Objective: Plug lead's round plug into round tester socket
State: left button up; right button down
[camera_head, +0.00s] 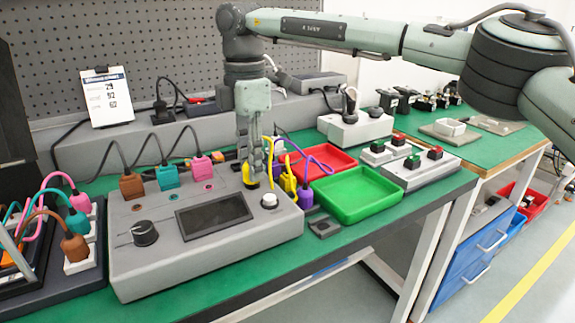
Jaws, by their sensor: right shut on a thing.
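The grey tester (270,232) lies on the green bench with a dark screen, a black knob and a white button on top. My right gripper (252,172) points straight down over the tester's back right part. It is shut on a yellow plug (250,182), of which only the lower part shows at the fingertips. A yellow cord (267,148) loops up beside the fingers. The plug is at or just above the tester's top; I cannot tell whether it is seated, and any socket under it is hidden. My left gripper is not in view.
Brown (131,186), teal (168,176) and pink (201,166) plugs stand along the tester's back. Another yellow plug (289,186) and a purple plug (305,197) stand close to its right. A green tray (358,217) and a red tray (340,158) lie beyond. More leads crowd the left.

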jog(key=shift+f, duration=0.15)
jog(key=c, duration=1.2)
grip_release()
jog(key=shift+o, duration=0.2)
